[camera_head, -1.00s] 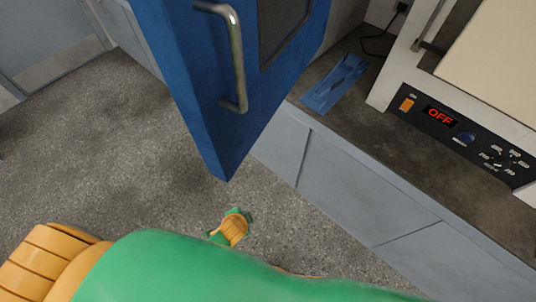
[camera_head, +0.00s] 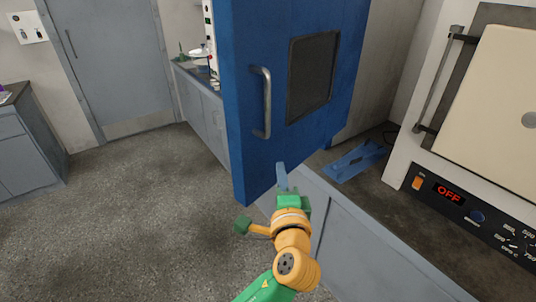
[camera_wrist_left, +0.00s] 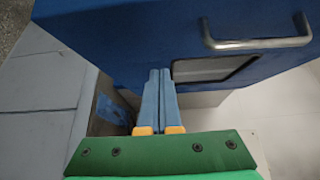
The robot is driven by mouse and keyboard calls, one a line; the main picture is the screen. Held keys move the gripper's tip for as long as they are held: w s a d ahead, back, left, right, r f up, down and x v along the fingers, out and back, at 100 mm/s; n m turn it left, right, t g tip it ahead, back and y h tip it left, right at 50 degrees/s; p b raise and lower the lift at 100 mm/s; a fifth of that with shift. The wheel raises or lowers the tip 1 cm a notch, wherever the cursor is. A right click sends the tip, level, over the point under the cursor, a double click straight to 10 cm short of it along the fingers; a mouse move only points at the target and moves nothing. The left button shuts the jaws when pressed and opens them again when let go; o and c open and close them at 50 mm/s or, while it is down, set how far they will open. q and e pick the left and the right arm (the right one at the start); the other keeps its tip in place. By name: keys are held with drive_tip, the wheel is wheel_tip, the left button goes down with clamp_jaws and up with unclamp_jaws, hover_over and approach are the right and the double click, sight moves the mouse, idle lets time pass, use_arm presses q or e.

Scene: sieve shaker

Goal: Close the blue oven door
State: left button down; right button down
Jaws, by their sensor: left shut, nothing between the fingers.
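The blue oven door (camera_head: 262,165) stands wide open, swung out past the front of the counter, with a dark window and a metal bar handle (camera_head: 266,102) on the face toward me. In the left wrist view the door (camera_wrist_left: 120,35) fills the top, with its handle (camera_wrist_left: 255,44) at upper right. My left gripper (camera_head: 282,178) is shut and empty by the door's lower edge, its blue fingers (camera_wrist_left: 158,98) pointing toward the door. I cannot tell whether they touch it. My right gripper is not in view.
A white oven with a cream door (camera_head: 498,100) and a control panel reading OFF stands on the counter at right. A blue tool-like object (camera_head: 355,162) lies on the counter beside it. Grey cabinets (camera_head: 345,225) run below. The floor (camera_head: 130,210) at left is clear.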

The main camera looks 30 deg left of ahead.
sight(266, 146)
use_arm(q)
drive_tip(key=w+a, duration=0.1)
drive_tip(key=w+a+p, duration=0.1)
drive_tip(key=a, duration=0.1)
drive_tip(key=w+a+p, duration=0.1)
drive_tip(key=a, duration=0.1)
drive_tip(key=shift+r, duration=0.35)
drive_tip(key=shift+w+a+f, duration=0.1)
drive_tip(key=shift+a+f, duration=0.05)
drive_tip(key=shift+a, duration=0.4)
drive_tip(key=shift+d, duration=0.15)
